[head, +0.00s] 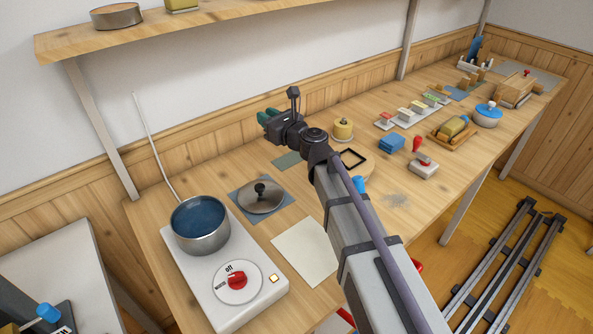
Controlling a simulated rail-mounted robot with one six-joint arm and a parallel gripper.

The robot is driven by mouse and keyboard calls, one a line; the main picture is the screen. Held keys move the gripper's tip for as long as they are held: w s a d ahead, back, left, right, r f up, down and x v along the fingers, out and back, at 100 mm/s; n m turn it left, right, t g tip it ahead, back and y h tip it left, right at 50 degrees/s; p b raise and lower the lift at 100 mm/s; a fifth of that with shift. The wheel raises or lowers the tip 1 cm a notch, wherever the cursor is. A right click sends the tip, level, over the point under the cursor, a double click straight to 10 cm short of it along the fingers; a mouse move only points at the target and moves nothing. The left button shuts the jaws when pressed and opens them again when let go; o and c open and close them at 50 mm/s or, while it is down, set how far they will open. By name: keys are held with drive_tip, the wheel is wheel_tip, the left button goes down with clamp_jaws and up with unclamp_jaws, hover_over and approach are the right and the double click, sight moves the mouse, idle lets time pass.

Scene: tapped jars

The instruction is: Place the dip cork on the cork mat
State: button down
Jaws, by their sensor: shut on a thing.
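My gripper (264,118), with teal fingers, is up near the wall at the back of the bench, pointing left. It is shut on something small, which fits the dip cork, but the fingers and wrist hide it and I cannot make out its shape. I cannot tell for sure which thing is the cork mat. My gripper is clear above the bench.
A hotplate (262,299) with a blue-filled pot (200,226) stands front left, beside a lid (262,195) on a blue mat. A yellow jar (343,128) stands behind my arm. A shelf (210,18) hangs above.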

drive_tip(key=w+d+f+m+t+h+b, duration=0.1)
drive_tip(key=w+d+f+m+t+h, duration=0.25)
drive_tip(key=w+h, duration=0.2)
drive_tip(key=shift+y, duration=0.45)
wheel_tip(320, 180, down, 10)
drive_tip(key=b, duration=1.1)
drive_tip(key=shift+r+p, duration=0.35)
drive_tip(key=shift+f, duration=0.25)
drive_tip(key=c, duration=1)
unclamp_jaws()
drive_tip(key=shift+r, duration=0.1)
drive_tip(key=shift+r, duration=0.3)
drive_tip(key=v, duration=1.2)
